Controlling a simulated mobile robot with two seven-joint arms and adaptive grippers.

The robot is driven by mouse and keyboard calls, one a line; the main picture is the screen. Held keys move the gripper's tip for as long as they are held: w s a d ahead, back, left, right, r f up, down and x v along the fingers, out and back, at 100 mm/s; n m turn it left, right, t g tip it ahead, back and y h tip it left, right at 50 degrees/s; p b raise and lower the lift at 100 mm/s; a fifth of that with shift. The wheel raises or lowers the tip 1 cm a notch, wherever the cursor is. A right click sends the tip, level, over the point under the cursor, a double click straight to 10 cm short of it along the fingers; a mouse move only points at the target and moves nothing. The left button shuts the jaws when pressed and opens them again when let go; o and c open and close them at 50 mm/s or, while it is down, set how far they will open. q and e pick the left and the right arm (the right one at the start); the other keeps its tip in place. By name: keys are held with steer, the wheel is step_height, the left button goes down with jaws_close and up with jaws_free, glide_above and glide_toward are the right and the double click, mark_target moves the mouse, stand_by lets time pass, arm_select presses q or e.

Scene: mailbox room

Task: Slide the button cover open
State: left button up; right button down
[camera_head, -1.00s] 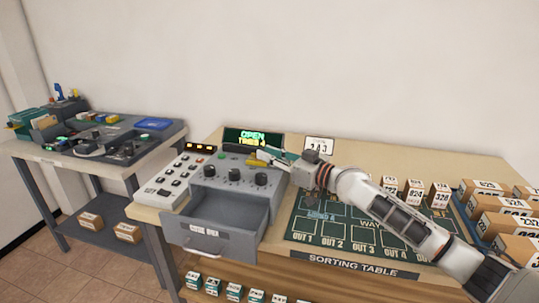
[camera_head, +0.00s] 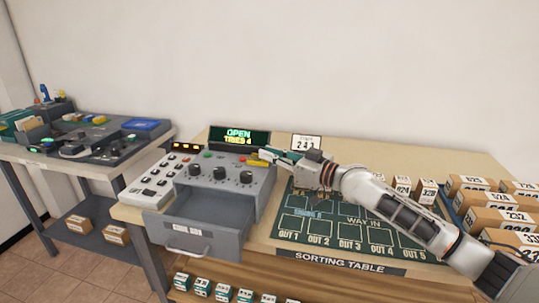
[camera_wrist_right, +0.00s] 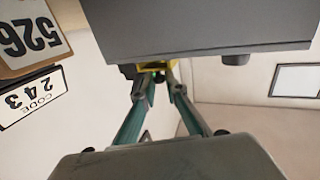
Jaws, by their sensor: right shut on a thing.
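The yellow button cover (camera_head: 256,161) is at the back right of the grey console's (camera_head: 262,184) top panel, right of a red button (camera_head: 241,158). My right gripper (camera_head: 266,155) reaches in from the right and is shut on the cover. In the right wrist view, the yellow cover (camera_wrist_right: 155,66) shows between the fingertips, partly hidden by a dark grey body above. Whether a button lies under the cover cannot be seen. My left gripper is not in view.
The console's drawer (camera_head: 190,244) stands open at the front. A display (camera_head: 239,137) behind reads OPEN, TRIES 4. A code card (camera_head: 306,142) stands behind my gripper. Numbered boxes (camera_head: 483,200) are at the right, beyond the green sorting mat (camera_head: 292,231).

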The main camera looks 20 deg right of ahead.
steer(key=c, duration=2.4)
jaws_free()
steer(key=shift+o, duration=0.2)
steer(key=v, duration=1.2)
